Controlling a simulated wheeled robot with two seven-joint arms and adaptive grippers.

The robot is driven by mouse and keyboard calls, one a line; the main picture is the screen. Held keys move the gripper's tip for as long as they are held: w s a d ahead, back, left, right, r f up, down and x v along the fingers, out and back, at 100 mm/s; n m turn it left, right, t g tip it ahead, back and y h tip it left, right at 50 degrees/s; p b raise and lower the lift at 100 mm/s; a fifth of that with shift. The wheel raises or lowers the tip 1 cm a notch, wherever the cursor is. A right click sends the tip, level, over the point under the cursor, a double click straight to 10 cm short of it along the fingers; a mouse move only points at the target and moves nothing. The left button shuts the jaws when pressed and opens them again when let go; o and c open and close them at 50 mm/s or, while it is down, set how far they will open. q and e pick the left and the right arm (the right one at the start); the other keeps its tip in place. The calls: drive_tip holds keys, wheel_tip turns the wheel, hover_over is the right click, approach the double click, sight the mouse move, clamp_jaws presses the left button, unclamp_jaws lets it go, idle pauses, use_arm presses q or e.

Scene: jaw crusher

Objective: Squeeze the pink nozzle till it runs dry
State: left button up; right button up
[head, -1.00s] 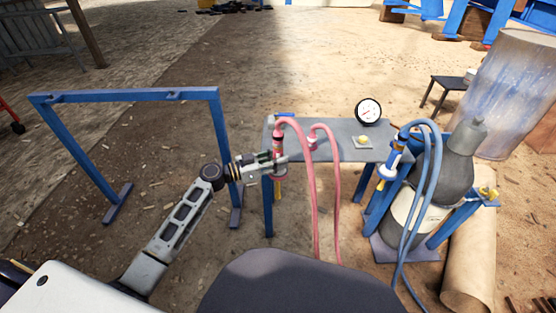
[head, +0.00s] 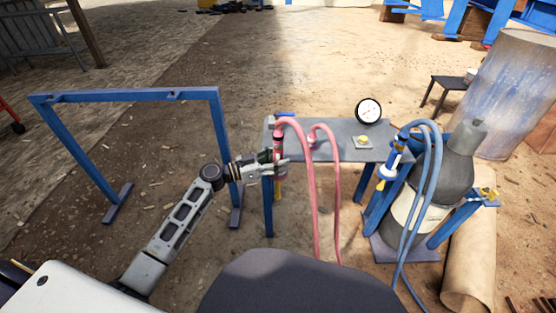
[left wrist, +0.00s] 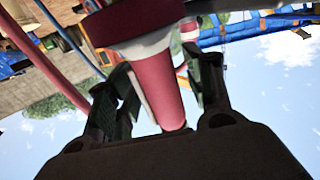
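The pink nozzle (head: 277,141) stands upright at the near left corner of the grey table, with a pink hose looping from its top. My left gripper (head: 283,166) is at the nozzle's lower body, its fingers on either side of it. In the left wrist view the nozzle's pink body (left wrist: 158,82) and white collar lie between the two dark fingers (left wrist: 163,88). A pale strip shows beside the body, near the left finger. A narrow gap shows on the right side, so the fingers look open around it. My right gripper is out of view.
The grey table (head: 335,148) carries a round gauge (head: 368,111) and a small plate with a yellow button (head: 363,142). A blue nozzle (head: 390,165) with blue hoses and a grey cylinder (head: 445,165) stand right. A blue frame (head: 130,96) stands left.

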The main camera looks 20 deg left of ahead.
use_arm(q)
drive_tip(key=shift+s+a, duration=0.1)
idle(0.3)
drive_tip(key=v, duration=1.1)
drive_tip(key=shift+s+a, duration=0.2)
drive_tip(key=shift+a, duration=0.15)
idle(0.5)
